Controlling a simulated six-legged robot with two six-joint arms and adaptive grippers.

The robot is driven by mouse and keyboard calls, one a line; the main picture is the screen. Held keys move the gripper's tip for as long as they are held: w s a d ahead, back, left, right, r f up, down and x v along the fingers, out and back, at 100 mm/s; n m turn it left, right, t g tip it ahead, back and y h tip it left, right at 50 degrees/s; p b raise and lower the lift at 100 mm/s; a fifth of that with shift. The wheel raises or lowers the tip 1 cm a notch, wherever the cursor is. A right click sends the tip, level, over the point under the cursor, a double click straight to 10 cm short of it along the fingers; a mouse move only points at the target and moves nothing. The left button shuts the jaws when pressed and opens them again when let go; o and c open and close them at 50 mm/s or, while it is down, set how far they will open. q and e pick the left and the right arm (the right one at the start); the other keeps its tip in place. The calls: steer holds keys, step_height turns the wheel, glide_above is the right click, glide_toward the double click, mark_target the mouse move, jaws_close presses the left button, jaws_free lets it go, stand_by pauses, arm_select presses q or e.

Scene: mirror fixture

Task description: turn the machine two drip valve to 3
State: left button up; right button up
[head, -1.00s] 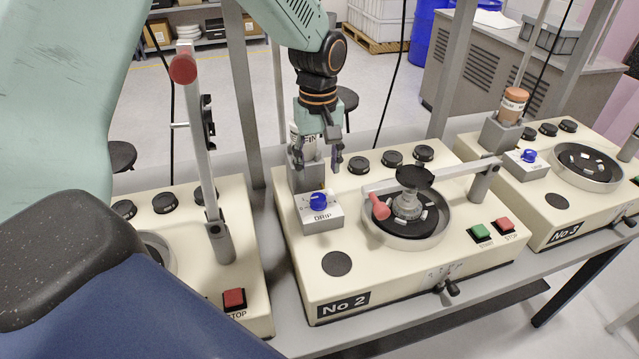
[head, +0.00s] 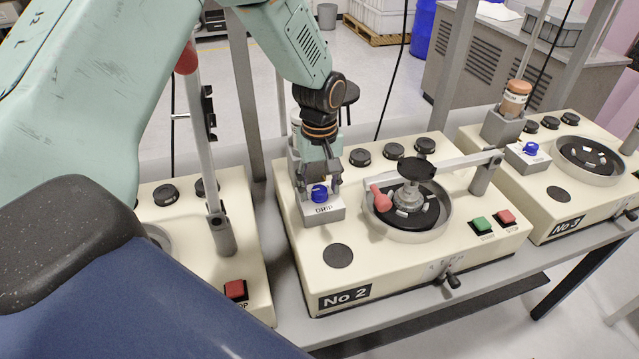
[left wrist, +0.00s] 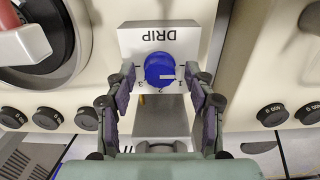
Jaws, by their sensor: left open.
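The machine two drip valve is a blue knob (head: 319,193) on a grey box marked DRIP (head: 323,211), on the cream machine labelled No 2 (head: 400,262). My right gripper is out of view.
A lever arm with a red handle (head: 381,198) lies over the round plate right of the valve. A grey holder stands behind the valve. Machine No 3 (head: 566,228) stands at right.

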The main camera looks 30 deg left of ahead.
arm_select(q)
steer(key=shift+s+d+r, duration=0.1)
steer(key=shift+s+r, duration=0.05)
steer(key=shift+s, duration=0.05)
steer(key=shift+c, duration=1.1)
steer(key=shift+w+a+f, duration=0.25)
steer(key=shift+w+f, duration=0.05)
steer(key=shift+w, duration=0.05)
steer(key=c, duration=0.5)
steer(key=shift+s+r, duration=0.1)
jaws_close()
